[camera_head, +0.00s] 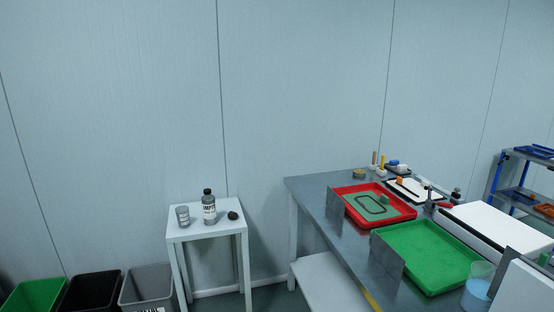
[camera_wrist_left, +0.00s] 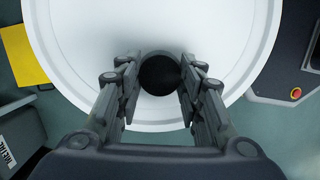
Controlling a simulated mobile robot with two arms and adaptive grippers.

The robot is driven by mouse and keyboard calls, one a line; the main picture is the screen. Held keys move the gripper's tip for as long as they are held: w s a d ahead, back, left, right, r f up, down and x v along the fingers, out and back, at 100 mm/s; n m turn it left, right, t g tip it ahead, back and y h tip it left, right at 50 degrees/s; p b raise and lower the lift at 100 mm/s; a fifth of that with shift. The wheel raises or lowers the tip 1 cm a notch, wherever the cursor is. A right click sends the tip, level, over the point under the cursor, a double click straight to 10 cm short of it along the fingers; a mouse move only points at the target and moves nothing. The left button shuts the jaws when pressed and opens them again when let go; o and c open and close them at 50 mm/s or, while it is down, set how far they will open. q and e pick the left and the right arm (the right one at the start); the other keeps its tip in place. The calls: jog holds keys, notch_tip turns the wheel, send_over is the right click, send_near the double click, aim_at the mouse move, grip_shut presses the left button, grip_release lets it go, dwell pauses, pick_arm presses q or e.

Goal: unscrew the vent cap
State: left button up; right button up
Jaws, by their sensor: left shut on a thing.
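The vent cap (camera_wrist_left: 160,74) shows in the left wrist view as a dark round knob on a large white round lid-like surface (camera_wrist_left: 90,40). My left gripper (camera_wrist_left: 160,85) has one finger on each side of the cap and is shut on it. The head view shows neither the cap nor my grippers. My right gripper is in neither view.
In the left wrist view a yellow patch (camera_wrist_left: 22,55) lies left and a grey box with a red button (camera_wrist_left: 295,93) right. In the head view a bench (camera_head: 312,190) holds a red tray (camera_head: 341,203) and a green tray (camera_head: 420,252). A small white stand (camera_head: 207,227) holds a bottle.

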pick_arm(q)
jog(key=shift+n+p, duration=0.45)
jog(key=shift+n, duration=0.35)
jog(key=shift+s+r+n+t+p, duration=0.1)
jog(key=shift+n+t+p, duration=0.3)
jog(key=shift+n+p, duration=0.9)
jog(key=shift+n, duration=0.2)
